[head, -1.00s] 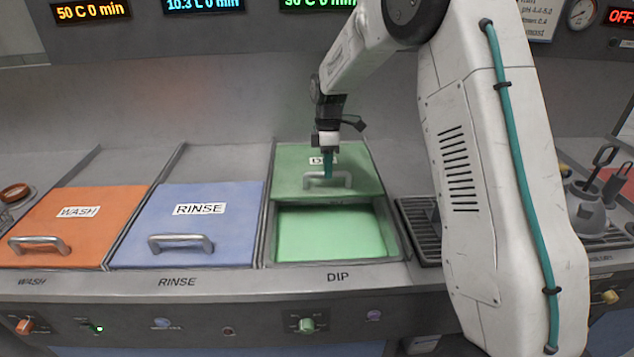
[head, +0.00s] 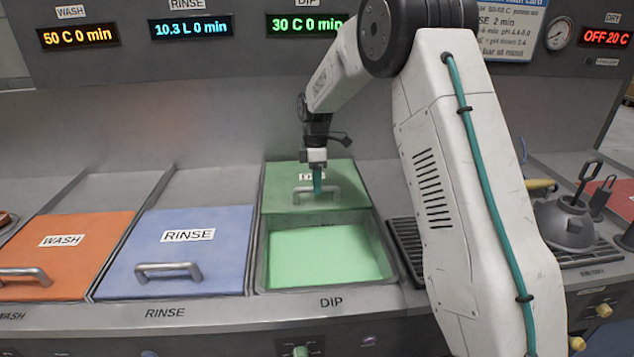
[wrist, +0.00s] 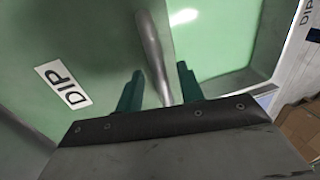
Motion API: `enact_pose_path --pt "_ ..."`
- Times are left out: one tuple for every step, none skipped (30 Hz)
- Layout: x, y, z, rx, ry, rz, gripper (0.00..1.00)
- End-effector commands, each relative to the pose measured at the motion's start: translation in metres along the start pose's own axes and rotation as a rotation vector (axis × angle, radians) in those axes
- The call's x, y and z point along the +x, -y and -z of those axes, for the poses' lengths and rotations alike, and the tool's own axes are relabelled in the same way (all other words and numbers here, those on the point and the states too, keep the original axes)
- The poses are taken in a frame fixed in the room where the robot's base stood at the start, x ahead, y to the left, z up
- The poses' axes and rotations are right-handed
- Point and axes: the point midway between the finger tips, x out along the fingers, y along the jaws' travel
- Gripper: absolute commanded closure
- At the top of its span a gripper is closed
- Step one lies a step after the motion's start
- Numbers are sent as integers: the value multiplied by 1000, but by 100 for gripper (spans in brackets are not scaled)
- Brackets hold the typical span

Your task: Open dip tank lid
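The green dip tank lid (head: 345,176) covers the back part of the dip tank (head: 258,262). The front part is uncovered and shows pale green liquid (head: 325,255). The lid's metal handle (head: 334,190) lies near its front edge. My gripper (head: 318,192) points down at the handle. In the wrist view, the teal fingers of my gripper (wrist: 160,70) stand either side of the handle (wrist: 150,45), with visible gaps, so it looks open around the bar. The lid also shows there with its DIP label (wrist: 62,83). Finger contact with the handle cannot be told.
The blue rinse lid (head: 190,250) and orange wash lid (head: 70,255) lie closed to the left. A dark drain grate (head: 405,245) is right of the tank, partly behind my arm. A grey pot (head: 566,222) stands farther right. The display panel overhangs the back.

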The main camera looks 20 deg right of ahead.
Motion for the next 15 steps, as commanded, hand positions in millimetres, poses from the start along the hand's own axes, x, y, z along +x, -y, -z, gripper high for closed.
enact_pose_path --pt "0 0 0 0 0 0 62" --pt "-1 0 -1 1 0 0 62" --pt "-2 0 -2 2 0 -1 62" --pt "-5 -1 -2 2 -1 -1 62" --pt "-8 -1 -2 2 -1 -1 62" --pt "-12 -1 -2 2 -1 -2 62" --pt "-17 -1 -2 2 -1 -3 62" --pt "-22 -1 -2 2 -1 -3 62" --pt "-30 -1 -2 1 -1 -4 62" --pt "-35 -1 -2 1 -1 -4 62" --pt "-40 -1 -1 1 -1 -3 62" --pt "-47 -1 -1 1 -1 -4 62" --pt "-52 -1 -1 1 -1 -3 62" --pt "-56 -1 -1 1 -1 -2 62" --pt "-62 -1 -1 1 -1 -3 62"
